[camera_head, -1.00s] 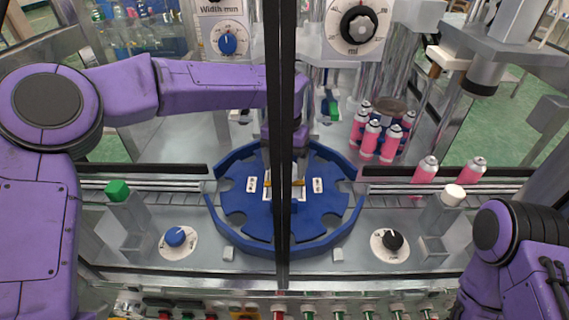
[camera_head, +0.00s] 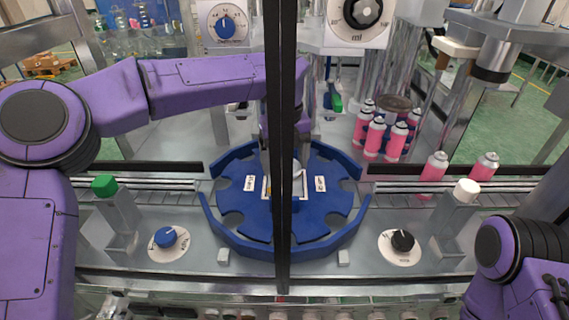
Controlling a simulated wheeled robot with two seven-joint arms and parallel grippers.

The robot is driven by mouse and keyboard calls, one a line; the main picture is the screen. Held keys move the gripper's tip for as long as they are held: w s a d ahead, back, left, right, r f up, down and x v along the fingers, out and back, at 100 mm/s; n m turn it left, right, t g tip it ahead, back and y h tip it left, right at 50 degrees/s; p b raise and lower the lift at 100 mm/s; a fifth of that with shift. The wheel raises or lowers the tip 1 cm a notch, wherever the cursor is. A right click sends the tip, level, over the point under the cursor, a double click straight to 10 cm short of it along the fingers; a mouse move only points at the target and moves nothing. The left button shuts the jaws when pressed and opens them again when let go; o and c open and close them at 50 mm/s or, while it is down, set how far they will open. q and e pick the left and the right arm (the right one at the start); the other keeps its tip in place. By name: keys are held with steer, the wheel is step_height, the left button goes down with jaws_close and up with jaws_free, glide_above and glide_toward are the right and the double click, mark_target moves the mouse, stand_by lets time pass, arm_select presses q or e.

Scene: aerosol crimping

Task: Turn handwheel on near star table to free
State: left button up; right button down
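The near star table (camera_head: 240,222) is a blue round plate with notches around its edge, inside a blue guide ring, in the middle of the head view. Two white labels lie on it, one left and one right of its centre. The handwheel at its centre is mostly hidden behind a black vertical frame post (camera_head: 281,120) and my arm. My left arm reaches in from the left, with its wrist above the centre of the table. My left gripper (camera_head: 284,180) points down there, largely behind the post; its fingers cannot be made out. My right gripper is not in view; only my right arm shows at lower right.
Several pink cans (camera_head: 375,137) stand behind right, and two more (camera_head: 434,167) stand by the right rail. A blue knob (camera_head: 166,237) and a black knob (camera_head: 402,241) sit in front. Posts with a green cap (camera_head: 105,186) and white cap (camera_head: 467,190) flank the table.

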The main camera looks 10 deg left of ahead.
mark_target(285, 165)
arm_select(q)
steer(key=shift+n, duration=0.3)
steer(key=o, duration=1)
step_height(285, 165, up, 10)
steer(key=shift+r, duration=0.25)
